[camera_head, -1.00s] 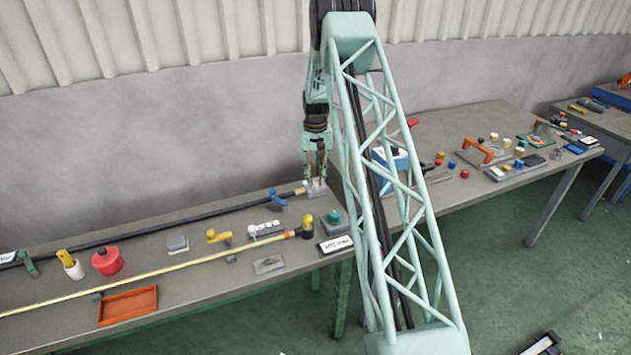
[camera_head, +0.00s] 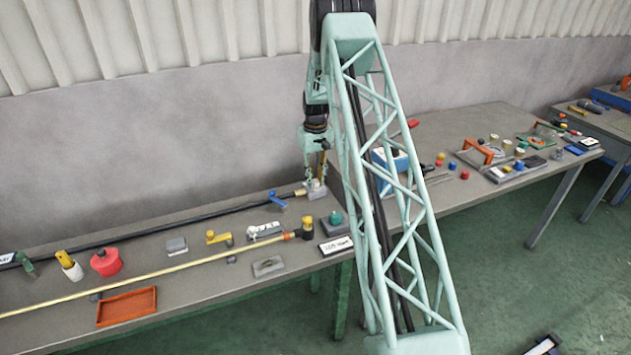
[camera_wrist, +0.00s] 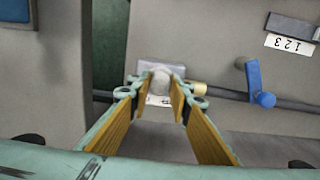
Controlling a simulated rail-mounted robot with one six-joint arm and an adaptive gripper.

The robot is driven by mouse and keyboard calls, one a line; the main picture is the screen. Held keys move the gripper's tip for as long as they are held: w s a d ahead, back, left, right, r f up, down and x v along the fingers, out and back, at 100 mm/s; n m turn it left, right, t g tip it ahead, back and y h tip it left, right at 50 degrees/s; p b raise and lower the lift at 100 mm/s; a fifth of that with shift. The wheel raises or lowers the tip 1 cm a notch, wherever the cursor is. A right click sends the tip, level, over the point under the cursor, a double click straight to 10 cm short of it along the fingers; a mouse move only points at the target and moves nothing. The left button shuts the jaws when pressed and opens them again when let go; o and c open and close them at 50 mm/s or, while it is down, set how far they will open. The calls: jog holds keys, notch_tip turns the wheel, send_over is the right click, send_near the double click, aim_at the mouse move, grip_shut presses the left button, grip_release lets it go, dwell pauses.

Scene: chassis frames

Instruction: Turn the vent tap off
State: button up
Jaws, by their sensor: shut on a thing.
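My gripper (camera_head: 316,184) points down at the right end of the black pipe (camera_head: 150,231) on the left bench. In the wrist view my gripper (camera_wrist: 161,92) has its two yellow-padded fingers closed around a pale grey rounded knob (camera_wrist: 160,78). The knob stands on a grey block (camera_wrist: 150,67) at the pipe's end, beside a cream collar (camera_wrist: 194,88). A white label under the knob is partly hidden by the fingers. I cannot read it, so I cannot tell if this is the vent tap. A blue lever tap (camera_head: 278,200) sits on the same pipe and also shows in the wrist view (camera_wrist: 258,84).
A yellow lever tap (camera_head: 219,237), a red pot (camera_head: 106,262) and an orange tray (camera_head: 127,306) stand on the left bench. A yellow pipe (camera_head: 170,270) runs along its front. A green-topped block (camera_head: 335,221) is close to my gripper. The right bench (camera_head: 455,130) holds several small parts.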

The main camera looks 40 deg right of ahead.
aim_at(315, 181)
jog(key=o, duration=0.8)
jog(key=shift+o, duration=0.2)
notch_tip(315, 181, up, 12)
dwell(0.4)
dwell(0.6)
